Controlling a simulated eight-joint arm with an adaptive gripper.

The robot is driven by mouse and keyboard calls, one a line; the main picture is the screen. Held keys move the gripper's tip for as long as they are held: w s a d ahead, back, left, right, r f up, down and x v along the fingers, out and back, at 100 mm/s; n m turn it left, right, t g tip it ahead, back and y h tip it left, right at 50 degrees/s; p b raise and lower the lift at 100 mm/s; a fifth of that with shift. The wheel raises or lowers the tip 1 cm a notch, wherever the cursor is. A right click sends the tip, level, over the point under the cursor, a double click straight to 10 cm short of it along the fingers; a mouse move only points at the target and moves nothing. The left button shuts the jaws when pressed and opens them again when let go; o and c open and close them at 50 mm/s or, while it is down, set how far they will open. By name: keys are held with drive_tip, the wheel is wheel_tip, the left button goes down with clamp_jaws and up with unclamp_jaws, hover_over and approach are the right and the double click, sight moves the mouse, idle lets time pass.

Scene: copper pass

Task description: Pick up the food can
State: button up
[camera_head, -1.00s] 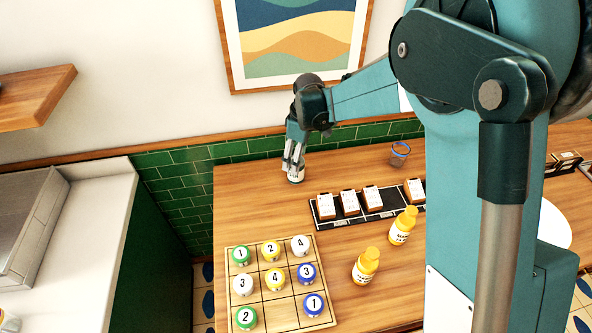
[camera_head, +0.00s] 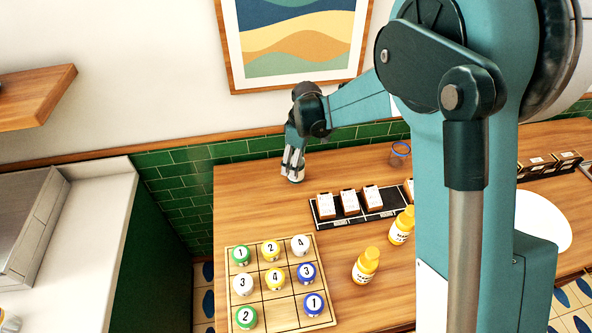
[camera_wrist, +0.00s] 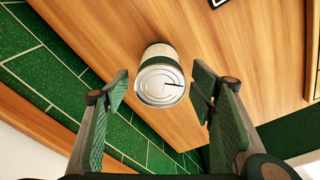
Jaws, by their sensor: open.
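The food can (camera_wrist: 160,80) is a small cylinder with a silver ring-marked lid and a pale label. In the wrist view it stands on the wooden table ahead of and between my two open fingers (camera_wrist: 163,98), apart from both. In the head view the can (camera_head: 296,177) shows only in part at the back left of the table, directly below my gripper (camera_head: 293,160). My gripper points down over it and hides much of it.
A wooden grid board (camera_head: 262,318) with several numbered balls lies at the front left of the table. Two yellow bottles (camera_head: 365,267) stand to its right. A black rack (camera_head: 375,217) with cards and a blue-rimmed glass (camera_head: 400,153) are right of the can. The green tiled wall (camera_head: 200,178) is close behind.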

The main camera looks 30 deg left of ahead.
drive_tip(key=shift+a+f, duration=0.15)
drive_tip(key=shift+f, duration=1.15)
drive_tip(key=shift+a+f, duration=0.1)
drive_tip(key=shift+f, duration=1.2)
drive_tip(key=shift+c, duration=0.3)
drive_tip(key=c, duration=1.2)
drive_tip(key=shift+r, duration=0.1)
drive_tip(key=shift+r, duration=4.95)
